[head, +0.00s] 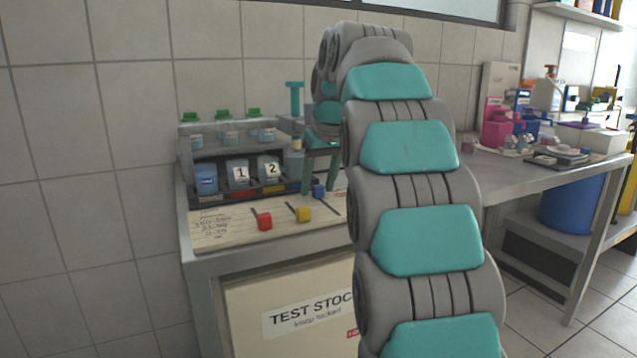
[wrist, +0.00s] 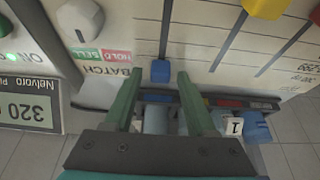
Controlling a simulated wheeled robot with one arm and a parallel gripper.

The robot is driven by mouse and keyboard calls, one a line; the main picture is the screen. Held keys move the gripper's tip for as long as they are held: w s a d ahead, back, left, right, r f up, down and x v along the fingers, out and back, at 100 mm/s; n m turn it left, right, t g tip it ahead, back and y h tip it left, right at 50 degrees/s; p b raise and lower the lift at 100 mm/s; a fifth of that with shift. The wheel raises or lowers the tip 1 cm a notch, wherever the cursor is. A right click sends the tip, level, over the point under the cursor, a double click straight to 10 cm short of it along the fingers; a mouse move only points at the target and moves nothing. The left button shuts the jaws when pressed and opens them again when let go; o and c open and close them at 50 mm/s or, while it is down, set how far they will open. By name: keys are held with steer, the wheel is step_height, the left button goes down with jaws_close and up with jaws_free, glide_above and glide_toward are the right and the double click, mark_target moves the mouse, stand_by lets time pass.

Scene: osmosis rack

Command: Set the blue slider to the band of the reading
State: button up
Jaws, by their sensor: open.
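The blue slider (head: 318,191) sits at the back end of its slot on the cream board (head: 235,236). In the wrist view, the blue slider (wrist: 160,71) shows just past and between the fingertips. My gripper (wrist: 159,80) is open around its line, with a green finger on each side and nothing held. In the head view, my gripper (head: 319,186) hangs above the slider. The display (wrist: 26,110) shows 320, upside down in the wrist view. Handwritten bands (head: 212,224) are on the board's left part, too small to read fully.
A yellow slider (head: 303,214) and a red slider (head: 264,221) sit left of the blue one, nearer the front. Behind the board is a rack (head: 196,150) with a blue cup (head: 206,180), numbered cups and green-capped bottles. A white knob (wrist: 80,20) lies beside the board.

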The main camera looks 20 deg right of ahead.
steer(key=shift+r, duration=0.1)
steer(key=p+v, duration=0.2)
steer(key=v, duration=0.3)
steer(key=shift+r+p, duration=0.3)
steer(key=shift+v, duration=1.05)
steer(key=shift+s+f, duration=0.1)
steer(key=shift+s, duration=0.05)
